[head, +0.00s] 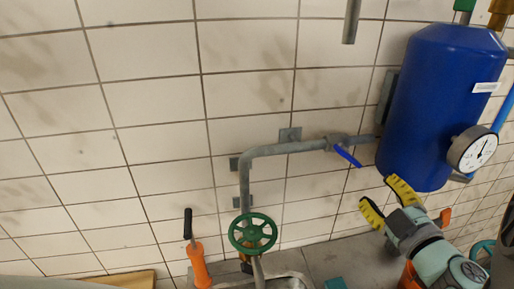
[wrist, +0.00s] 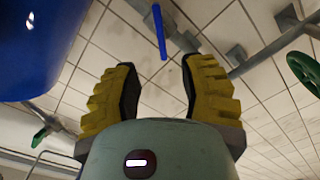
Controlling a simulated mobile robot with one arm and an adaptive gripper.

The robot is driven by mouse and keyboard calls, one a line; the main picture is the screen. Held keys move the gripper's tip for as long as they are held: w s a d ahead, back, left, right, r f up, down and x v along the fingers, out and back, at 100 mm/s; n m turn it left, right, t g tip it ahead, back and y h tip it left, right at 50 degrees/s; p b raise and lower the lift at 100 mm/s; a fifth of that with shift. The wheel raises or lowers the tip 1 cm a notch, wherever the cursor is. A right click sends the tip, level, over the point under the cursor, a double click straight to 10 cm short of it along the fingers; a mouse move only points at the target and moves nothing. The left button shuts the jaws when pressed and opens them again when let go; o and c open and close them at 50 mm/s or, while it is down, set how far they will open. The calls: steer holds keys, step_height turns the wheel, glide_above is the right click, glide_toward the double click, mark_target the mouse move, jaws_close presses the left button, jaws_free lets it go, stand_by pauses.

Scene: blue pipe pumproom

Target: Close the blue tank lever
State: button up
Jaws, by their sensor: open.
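The blue tank (head: 440,100) hangs on the tiled wall at the right of the head view; its side fills the upper left of the wrist view (wrist: 40,45). The blue lever (head: 347,155) sits on the grey pipe just left of the tank and slants down to the right. In the wrist view the lever (wrist: 160,32) is a thin blue bar ahead of and between my fingertips. My gripper (head: 386,198) is open and empty, below and right of the lever in the head view. Its yellow ridged fingers (wrist: 158,75) are apart from the lever.
A round gauge (head: 472,149) is on the tank's front right. The grey pipe (head: 285,148) runs left, then bends down to a green handwheel (head: 253,233). An orange tool with a black handle (head: 199,262) stands near the wall. The wall left of the pipe is bare.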

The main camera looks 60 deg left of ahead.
mark_target(351, 161)
steer(key=p+x, duration=0.3)
steer(key=x, duration=0.2)
steer(key=p+x, duration=0.4)
steer(key=shift+w+a+r, duration=0.1)
steer(key=shift+a+r, duration=0.15)
steer(key=shift+a, duration=0.1)
steer(key=shift+w+a+p, duration=0.1)
steer(key=shift+w+p, duration=0.5)
steer(key=shift+p, duration=0.4)
steer(key=shift+w+a+f+p, duration=0.2)
steer(key=shift+a+p, duration=0.1)
steer(key=shift+p, duration=0.45)
steer(key=shift+s+a+p, duration=0.3)
steer(key=shift+a+p, duration=0.45)
steer(key=shift+a, duration=0.05)
steer(key=shift+f, duration=0.1)
jaws_close()
